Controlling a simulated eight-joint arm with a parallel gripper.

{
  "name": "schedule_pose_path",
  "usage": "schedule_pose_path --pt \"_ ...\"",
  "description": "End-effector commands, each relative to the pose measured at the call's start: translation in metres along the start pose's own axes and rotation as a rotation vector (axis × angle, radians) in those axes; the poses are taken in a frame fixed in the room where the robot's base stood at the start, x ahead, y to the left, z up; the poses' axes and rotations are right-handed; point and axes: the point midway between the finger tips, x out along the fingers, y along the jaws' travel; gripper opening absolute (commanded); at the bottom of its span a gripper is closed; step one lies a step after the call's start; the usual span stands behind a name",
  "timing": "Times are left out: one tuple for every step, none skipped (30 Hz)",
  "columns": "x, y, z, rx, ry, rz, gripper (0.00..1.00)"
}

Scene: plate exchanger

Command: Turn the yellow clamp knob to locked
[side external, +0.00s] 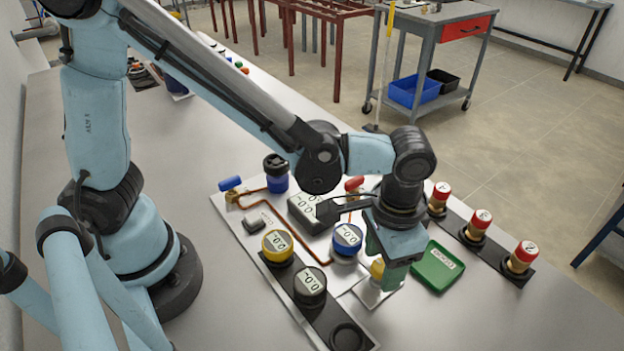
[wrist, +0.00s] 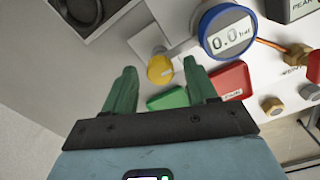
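The yellow clamp knob (wrist: 160,69) is round and sits at the edge of a light plate in the wrist view. In the side view the yellow knob (side external: 377,268) is partly hidden behind my gripper. My gripper (wrist: 161,76) has two green fingers, spread apart with nothing between them that I can see held. The knob shows in the gap near the fingertips; I cannot tell whether they touch it. In the side view my gripper (side external: 388,270) points down over the right part of the panel. No locked mark is readable.
A blue gauge (side external: 347,239) reading 0.0 stands close behind the knob. A green tray (side external: 437,266) lies right of my gripper, and a red tray (wrist: 232,80) shows in the wrist view. Red-capped valves (side external: 478,225) line the right. A yellow gauge (side external: 278,246) stands left.

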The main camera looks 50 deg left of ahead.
Motion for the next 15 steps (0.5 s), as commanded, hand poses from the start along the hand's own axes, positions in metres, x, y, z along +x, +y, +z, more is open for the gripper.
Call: schedule_pose_path --pt "0.0 0.0 0.0 0.0 0.0 0.0 0.57" --pt "0.0 0.0 0.0 0.0 -0.001 0.0 0.57" --pt "0.0 0.0 0.0 0.0 -0.001 -0.001 0.57" --pt "0.0 0.0 0.0 0.0 -0.001 -0.001 0.57" --pt "0.0 0.0 0.0 0.0 -0.001 -0.001 0.57" --pt "-0.001 0.0 0.0 0.001 -0.001 -0.001 0.57" --pt "-0.002 0.0 0.0 0.001 -0.001 -0.001 0.57" --pt "-0.003 0.0 0.0 0.001 -0.001 -0.001 0.57" --pt "-0.005 0.0 0.0 0.001 -0.001 -0.001 0.57" --pt "-0.007 0.0 0.0 0.001 -0.001 -0.001 0.57" --pt "-0.01 0.0 0.0 0.001 -0.001 -0.001 0.57" --pt "-0.015 0.0 0.0 0.001 -0.001 -0.001 0.57" --pt "-0.019 0.0 0.0 0.001 -0.001 -0.001 0.57" --pt "-0.023 0.0 0.001 0.001 -0.001 -0.001 0.57" --pt "-0.029 0.0 0.001 0.001 -0.001 -0.001 0.57"
